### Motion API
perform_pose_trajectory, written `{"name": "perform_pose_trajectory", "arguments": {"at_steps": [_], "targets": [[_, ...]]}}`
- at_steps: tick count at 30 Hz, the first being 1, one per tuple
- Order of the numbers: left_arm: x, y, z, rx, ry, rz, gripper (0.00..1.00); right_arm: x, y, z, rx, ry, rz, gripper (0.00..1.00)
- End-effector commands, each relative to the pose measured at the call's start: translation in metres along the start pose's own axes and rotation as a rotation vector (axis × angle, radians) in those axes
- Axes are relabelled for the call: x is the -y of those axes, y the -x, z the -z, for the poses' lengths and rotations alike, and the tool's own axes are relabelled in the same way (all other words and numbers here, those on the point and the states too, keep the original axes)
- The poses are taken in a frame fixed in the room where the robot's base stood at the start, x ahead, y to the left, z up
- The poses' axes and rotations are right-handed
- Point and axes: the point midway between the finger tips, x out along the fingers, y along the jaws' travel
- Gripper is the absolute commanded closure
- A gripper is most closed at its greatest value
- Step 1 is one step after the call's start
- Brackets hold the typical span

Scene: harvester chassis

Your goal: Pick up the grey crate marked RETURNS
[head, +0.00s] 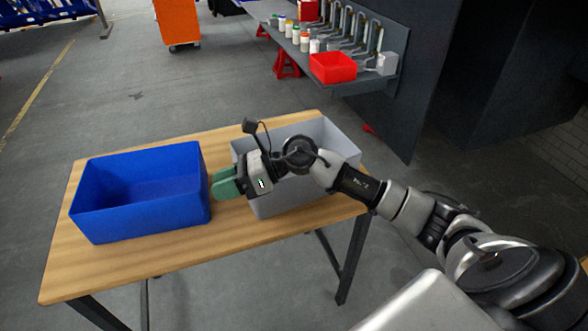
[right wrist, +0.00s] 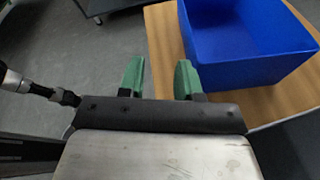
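A light grey crate (head: 297,196) stands on the right half of a wooden table. My right arm crosses in front of it and hides much of it. No RETURNS marking is readable from here. My right gripper (head: 224,184) has green fingers and points left, over the gap between the grey crate and a blue crate. In the right wrist view the fingers of my right gripper (right wrist: 159,72) are apart with nothing between them. The grey crate does not show in that view. My left gripper is not in view.
The blue crate (head: 140,190), empty, stands on the left of the table (head: 215,240), close to my right fingertips; it also shows in the right wrist view (right wrist: 245,45). Behind are a wall shelf with a red bin (head: 333,68) and an orange cart (head: 178,22).

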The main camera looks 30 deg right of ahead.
Motion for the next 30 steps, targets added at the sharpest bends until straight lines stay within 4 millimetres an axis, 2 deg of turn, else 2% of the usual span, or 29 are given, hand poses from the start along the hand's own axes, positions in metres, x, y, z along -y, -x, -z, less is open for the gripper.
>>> {"name": "perform_pose_trajectory", "arguments": {"at_steps": [1,3,5,9,12,15,18,24,30], "targets": [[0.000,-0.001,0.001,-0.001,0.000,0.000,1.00,0.015,0.018,0.005,-0.155,0.118,0.007,0.66],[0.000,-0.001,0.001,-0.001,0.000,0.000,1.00,0.033,0.047,0.018,-0.377,0.246,0.006,0.66],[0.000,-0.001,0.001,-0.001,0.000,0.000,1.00,0.047,0.076,0.025,-0.552,0.320,0.008,0.66],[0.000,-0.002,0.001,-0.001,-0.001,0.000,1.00,0.072,0.147,0.030,-0.888,0.397,0.016,0.66],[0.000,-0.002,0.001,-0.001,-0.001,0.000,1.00,0.080,0.187,0.029,-1.050,0.399,0.017,0.66],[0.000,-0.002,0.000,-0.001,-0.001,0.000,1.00,0.083,0.210,0.029,-1.141,0.389,0.015,0.66],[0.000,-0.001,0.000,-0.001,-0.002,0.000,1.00,0.085,0.215,0.036,-1.177,0.382,0.011,0.66],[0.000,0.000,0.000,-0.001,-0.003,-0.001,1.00,0.090,0.202,0.065,-1.177,0.381,0.009,0.66],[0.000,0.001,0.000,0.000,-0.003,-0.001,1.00,0.093,0.195,0.079,-1.175,0.382,0.010,0.66]]}}
